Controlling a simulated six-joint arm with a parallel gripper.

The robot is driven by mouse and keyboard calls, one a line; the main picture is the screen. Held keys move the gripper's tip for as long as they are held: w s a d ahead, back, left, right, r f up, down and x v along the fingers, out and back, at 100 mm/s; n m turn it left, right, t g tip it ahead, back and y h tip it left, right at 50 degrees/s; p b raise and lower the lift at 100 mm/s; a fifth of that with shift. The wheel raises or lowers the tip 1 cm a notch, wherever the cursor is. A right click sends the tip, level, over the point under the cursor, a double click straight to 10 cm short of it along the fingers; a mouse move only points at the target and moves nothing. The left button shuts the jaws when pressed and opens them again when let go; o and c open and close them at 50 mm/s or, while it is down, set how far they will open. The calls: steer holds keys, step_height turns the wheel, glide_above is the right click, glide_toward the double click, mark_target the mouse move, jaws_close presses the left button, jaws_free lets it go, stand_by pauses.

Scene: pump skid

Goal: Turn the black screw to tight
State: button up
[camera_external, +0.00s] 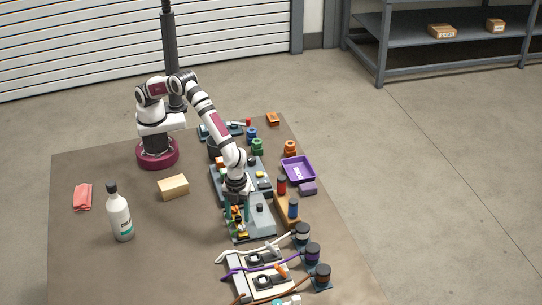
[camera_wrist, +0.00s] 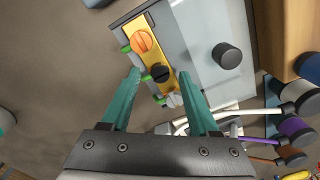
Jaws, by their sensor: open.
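The black screw (camera_wrist: 161,73) sits on a yellow block (camera_wrist: 152,57), between an orange screw (camera_wrist: 142,41) and a pale grey screw (camera_wrist: 173,99). The screws have slotted heads. In the wrist view my gripper (camera_wrist: 160,76) is open, its two teal fingers spread to either side of the black screw. I see no contact, and the height of the tips over the screw is hard to tell. In the external view my gripper (camera_external: 236,207) points down over the block; the black screw is not clearly visible there.
A black round knob (camera_wrist: 227,56) stands on the grey plate right of the block. Green parts line the block's left side. White, purple and brown cables with capped plugs lie near the front right. A white bottle (camera_external: 120,218) and a wooden block (camera_external: 173,187) stand left.

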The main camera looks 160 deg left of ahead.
mark_target(238, 218)
step_height(238, 218, up, 16)
stand_by(0.3)
steer(key=shift+f, duration=0.1)
steer(key=s+d+r, duration=0.6)
steer(key=s+d, duration=0.3)
steer(key=s+d+f, duration=0.1)
steer(key=s+d, duration=0.1)
steer(key=s, duration=0.5)
steer(key=s+d+f+y, duration=0.1)
steer(key=s+d, duration=0.2)
steer(key=s, duration=0.5)
steer(key=s+d+f+n, duration=0.1)
steer(key=s+d, duration=0.2)
steer(key=s, duration=0.5)
steer(key=shift+s+d+f+y, duration=0.15)
steer(key=shift+d+f+y, duration=0.1)
steer(key=shift+y, duration=0.15)
